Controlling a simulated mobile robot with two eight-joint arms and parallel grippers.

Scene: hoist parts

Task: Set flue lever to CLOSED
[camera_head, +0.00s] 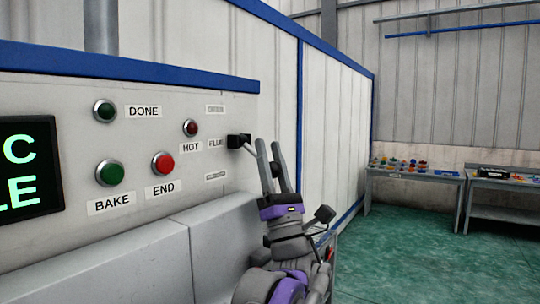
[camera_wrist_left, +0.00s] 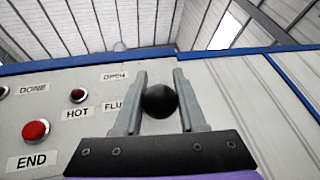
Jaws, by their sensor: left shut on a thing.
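The flue lever (camera_head: 238,140) has a dark mount on the grey panel beside the FLUE label (camera_head: 215,143). Its arm sticks out from the panel toward my left gripper (camera_head: 268,143). In the left wrist view, the lever's round black knob (camera_wrist_left: 160,101) sits between the two grey fingers of my left gripper (camera_wrist_left: 159,76), which is shut on it. The OPEN label (camera_head: 215,109) is above the lever and a small label (camera_head: 215,176), too blurred to read, is below. In the head view the knob is hidden by the fingers. My right gripper is not in view.
Left of the lever are the HOT lamp (camera_head: 190,128), red END button (camera_head: 163,164), green BAKE button (camera_head: 110,173) and DONE lamp (camera_head: 105,111). A sloping grey ledge (camera_head: 150,260) lies below the panel. Workbenches (camera_head: 415,175) stand far right across open green floor.

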